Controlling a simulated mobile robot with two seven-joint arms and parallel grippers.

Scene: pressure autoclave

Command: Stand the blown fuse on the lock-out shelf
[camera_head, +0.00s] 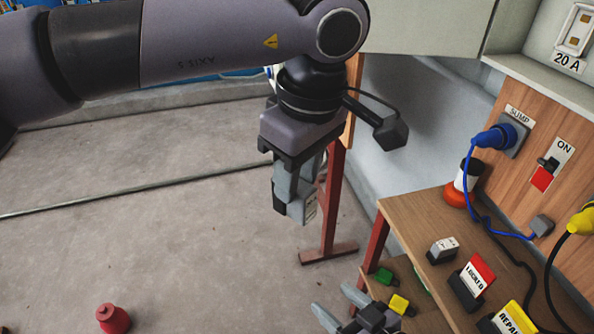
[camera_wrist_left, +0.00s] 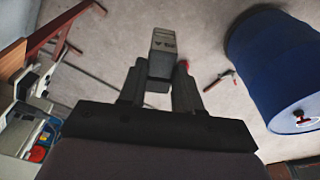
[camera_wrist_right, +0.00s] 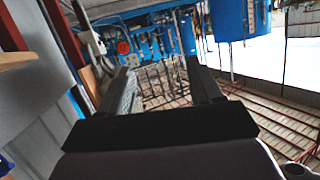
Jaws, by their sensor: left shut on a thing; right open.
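My left gripper (camera_head: 297,190) is shut on a grey fuse block with a pale label (camera_head: 300,208), held in the air left of the shelves. The fuse also shows between the fingers in the left wrist view (camera_wrist_left: 163,50); its lettering is too small to read surely. The wooden shelf (camera_head: 412,222) at the right bears a red and white LOCKED card (camera_head: 478,274) and a yellow REPAIR card (camera_head: 514,318). A small grey block with a white label (camera_head: 443,250) is also on it. My right gripper (camera_head: 340,312) is open and empty at the bottom, below the left one.
A lower ledge holds green (camera_head: 384,275) and yellow (camera_head: 399,304) blocks. A blue plug (camera_head: 492,137), its cable, a switch (camera_head: 547,172) and a yellow plug (camera_head: 583,220) are at the panel. A red post (camera_head: 333,200) stands behind my left gripper. A red object (camera_head: 112,318) is on the floor.

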